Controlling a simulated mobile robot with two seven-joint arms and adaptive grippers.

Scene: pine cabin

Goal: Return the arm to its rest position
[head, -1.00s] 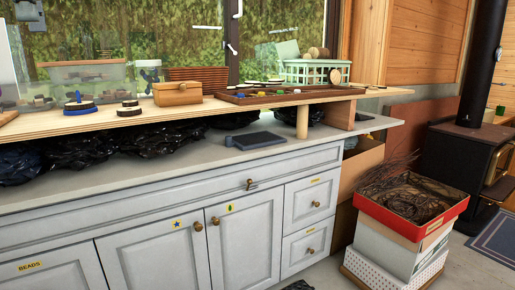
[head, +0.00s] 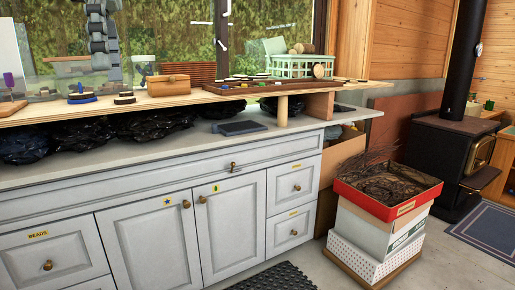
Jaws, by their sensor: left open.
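My right gripper is not in view.
The shelf holds a wooden box (head: 168,86), a green crate (head: 296,67) and several discs. Black bags and a dark flat slab (head: 239,128) lie on the counter (head: 190,150). Stacked boxes (head: 379,225) stand right of the cabinet. A stove (head: 450,165) is further back. Some floor is clear.

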